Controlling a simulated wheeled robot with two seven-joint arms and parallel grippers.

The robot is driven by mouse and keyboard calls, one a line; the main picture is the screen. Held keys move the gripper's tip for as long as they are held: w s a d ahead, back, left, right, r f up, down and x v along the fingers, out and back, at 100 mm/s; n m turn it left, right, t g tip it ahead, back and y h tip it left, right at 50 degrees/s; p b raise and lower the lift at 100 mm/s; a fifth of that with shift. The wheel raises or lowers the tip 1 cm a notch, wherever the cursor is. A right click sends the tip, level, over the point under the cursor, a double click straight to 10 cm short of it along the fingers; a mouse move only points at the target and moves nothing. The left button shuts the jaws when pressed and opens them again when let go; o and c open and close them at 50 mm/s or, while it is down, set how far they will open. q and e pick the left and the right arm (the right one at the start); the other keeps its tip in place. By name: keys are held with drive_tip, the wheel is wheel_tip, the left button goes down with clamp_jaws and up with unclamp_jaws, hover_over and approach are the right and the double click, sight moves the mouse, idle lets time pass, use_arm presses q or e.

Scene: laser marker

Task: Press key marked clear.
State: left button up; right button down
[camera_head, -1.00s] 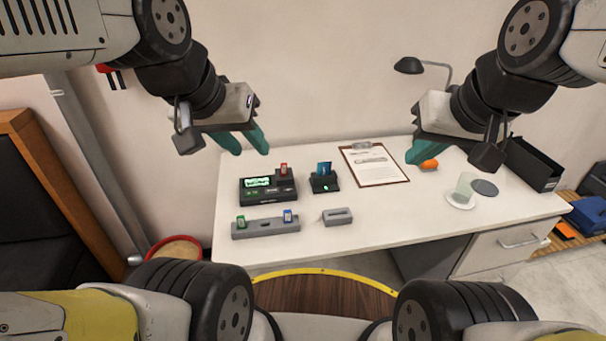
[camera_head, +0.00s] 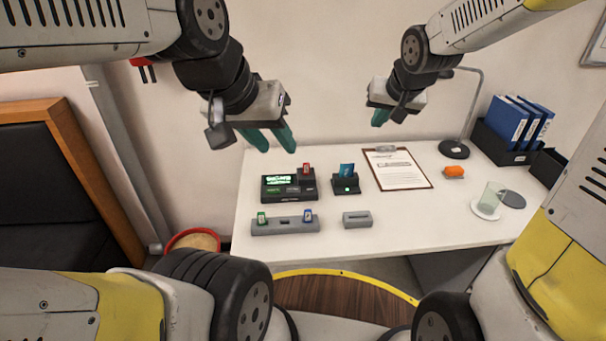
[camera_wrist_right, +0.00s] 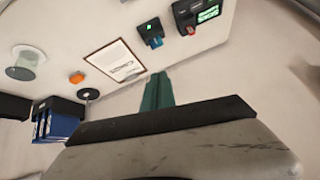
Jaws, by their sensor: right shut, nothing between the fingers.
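A black device (camera_head: 289,186) with a lit green display and a row of small keys stands at the left back of the desk. A red card or stick (camera_head: 306,168) is in its right part. The key labels are too small to read, so I cannot tell which is marked clear. The device shows at the top edge of the right wrist view (camera_wrist_right: 197,14). My left gripper (camera_head: 269,140) is open and empty, in the air above and behind the device. My right gripper (camera_head: 380,117) is shut and empty above the clipboard area; its teal fingers are together in the wrist view (camera_wrist_right: 158,90).
A grey holder (camera_head: 285,226) with green and blue sticks lies in front of the device, beside a small grey block (camera_head: 357,219). A black stand with a blue card (camera_head: 347,184), a clipboard (camera_head: 398,170), an orange object (camera_head: 454,171), a glass (camera_head: 490,197), a lamp and binders (camera_head: 510,124) stand rightward.

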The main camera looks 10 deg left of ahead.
drive_tip(key=w+a+f+y, duration=0.2)
drive_tip(key=w+a+f, duration=0.6)
drive_tip(key=a+f, duration=0.3)
drive_tip(key=g+y, duration=0.1)
drive_tip(key=y, duration=0.2)
hover_over(295, 190)
wheel_tip(295, 190, down, 10)
drive_tip(key=shift+s+f, duration=0.1)
drive_tip(key=shift+f, duration=0.1)
drive_tip(key=shift+f, duration=4.4)
drive_tip(key=shift+f, duration=0.15)
drive_tip(key=shift+f, duration=0.25)
